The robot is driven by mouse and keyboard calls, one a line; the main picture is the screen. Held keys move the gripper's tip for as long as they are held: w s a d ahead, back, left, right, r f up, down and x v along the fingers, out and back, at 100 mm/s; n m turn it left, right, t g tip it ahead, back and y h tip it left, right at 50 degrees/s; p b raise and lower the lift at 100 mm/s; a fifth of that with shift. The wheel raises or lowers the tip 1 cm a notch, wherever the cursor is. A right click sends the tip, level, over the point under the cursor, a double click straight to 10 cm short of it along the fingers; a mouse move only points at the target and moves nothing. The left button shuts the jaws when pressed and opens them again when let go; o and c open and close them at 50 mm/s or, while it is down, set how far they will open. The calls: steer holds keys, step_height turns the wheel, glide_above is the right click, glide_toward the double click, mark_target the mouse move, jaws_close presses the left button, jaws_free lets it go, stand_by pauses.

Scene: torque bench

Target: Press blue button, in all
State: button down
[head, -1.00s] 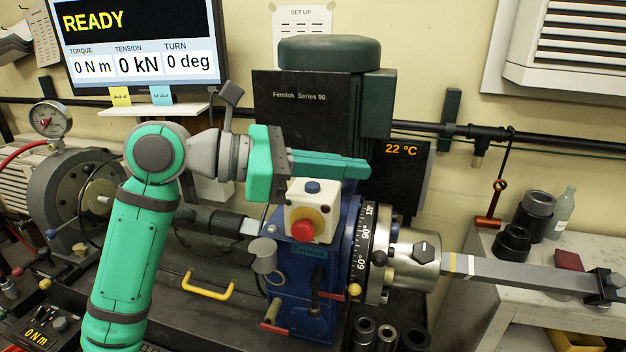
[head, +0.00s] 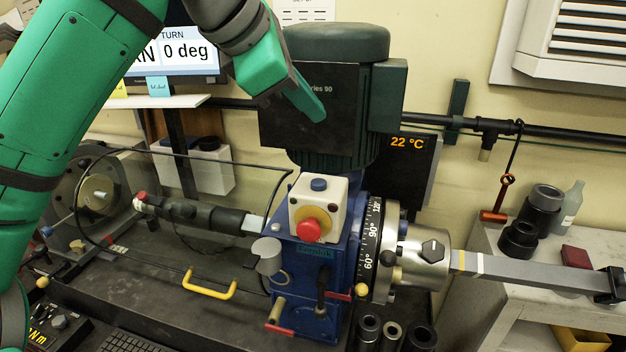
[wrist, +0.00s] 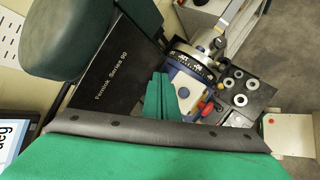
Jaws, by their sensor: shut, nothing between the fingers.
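The blue button (head: 319,184) is a small round cap on top of a white control box (head: 330,205), which sits on the blue gear housing (head: 300,310). A red mushroom button (head: 309,230) on a yellow disc is on the box's front face. My gripper (head: 318,112) is shut and empty, high above the box and apart from it, in front of the black panel. It points down and to the right. In the wrist view my green fingers (wrist: 158,97) are together, and the blue button (wrist: 183,92) shows just right of them.
The big dark green motor (head: 345,45) stands right behind the box. A graduated ring (head: 372,245) and steel arm extend to the right. A yellow handle (head: 208,287) is in front. My arm covers much of the screen (head: 190,55), which shows 0 deg.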

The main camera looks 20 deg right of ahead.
glide_above(315, 191)
step_height(315, 191, down, 8)
steer(key=shift+w+a+f, duration=0.1)
steer(key=shift+w+f, duration=0.05)
steer(key=shift+f, duration=0.25)
stand_by(0.4)
steer(key=shift+w, duration=0.1)
stand_by(1.7)
steer(key=shift+s+f, duration=0.25)
steer(key=shift+f, duration=0.15)
